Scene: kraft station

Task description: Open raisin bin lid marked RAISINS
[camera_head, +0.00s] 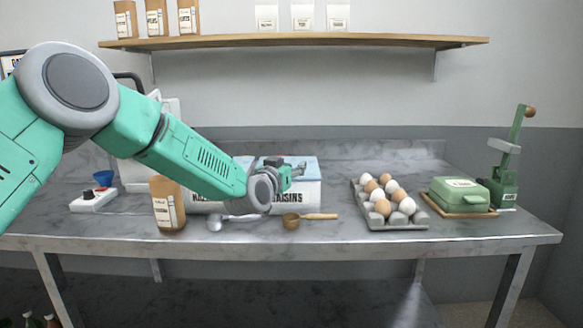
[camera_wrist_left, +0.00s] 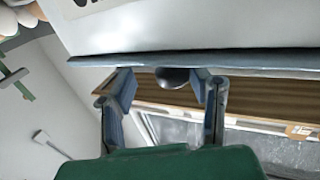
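The raisin bin (camera_head: 312,195) is a white box at the back middle of the table, its label partly hidden by my left arm so that only the end of RAISINS reads. Its pale blue lid (camera_head: 308,170) looks closed. My left gripper (camera_head: 293,169) is at the lid's front in the head view. In the left wrist view, the two fingers of the gripper (camera_wrist_left: 164,76) stand apart at the blue lid edge (camera_wrist_left: 240,61). A dark round knob (camera_wrist_left: 173,78) is between them, with gaps on both sides. My right gripper is not in view.
A similar bin (camera_head: 205,207) stands left, mostly behind my arm. A metal scoop (camera_head: 222,222), brown scoop (camera_head: 292,221) and brown package (camera_head: 168,205) lie or stand in front. An egg tray (camera_head: 400,222) and green box (camera_head: 458,193) are right. A shelf (camera_head: 300,41) hangs above.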

